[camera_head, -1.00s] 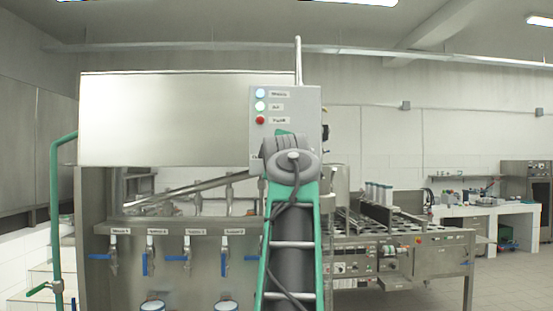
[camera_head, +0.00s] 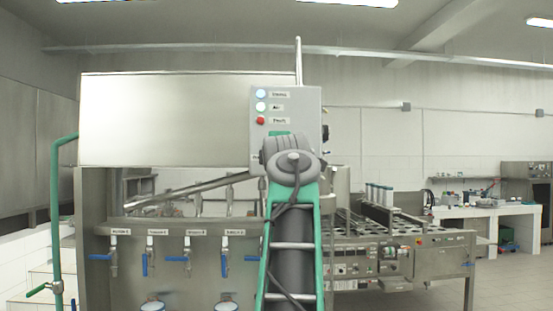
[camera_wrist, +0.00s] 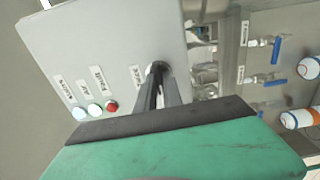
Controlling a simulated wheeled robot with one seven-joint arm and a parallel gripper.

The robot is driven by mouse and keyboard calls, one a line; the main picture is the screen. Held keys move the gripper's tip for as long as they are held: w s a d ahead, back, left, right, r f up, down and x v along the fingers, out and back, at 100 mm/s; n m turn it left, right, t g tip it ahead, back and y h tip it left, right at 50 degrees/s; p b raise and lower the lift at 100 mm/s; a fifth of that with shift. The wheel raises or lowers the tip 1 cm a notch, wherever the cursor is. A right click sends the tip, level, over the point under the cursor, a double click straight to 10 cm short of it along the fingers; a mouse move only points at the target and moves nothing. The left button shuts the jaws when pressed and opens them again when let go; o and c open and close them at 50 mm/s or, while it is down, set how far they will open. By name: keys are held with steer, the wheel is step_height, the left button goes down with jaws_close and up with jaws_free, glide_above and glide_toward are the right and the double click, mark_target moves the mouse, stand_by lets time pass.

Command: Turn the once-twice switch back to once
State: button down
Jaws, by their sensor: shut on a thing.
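The grey control box (camera_wrist: 155,25) carries the once-twice switch (camera_wrist: 158,66), a small dark knob by a printed label that I cannot read with certainty. In the wrist view the two dark fingers of my gripper (camera_wrist: 157,78) reach to the box face and are closed on the knob. The fingers cover most of the knob, so its pointing direction cannot be told. In the head view my arm hides the switch and the fingertips, in front of the lower part of the box (camera_head: 312,105).
Blue-handled taps (camera_head: 186,259) line the machine front at lower left. A conveyor with cup holes (camera_head: 400,232) stands to the right.

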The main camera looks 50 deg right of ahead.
steer(key=c, duration=1.5)
jaws_free()
steer(key=b+v, duration=0.3)
steer(key=v, duration=0.5)
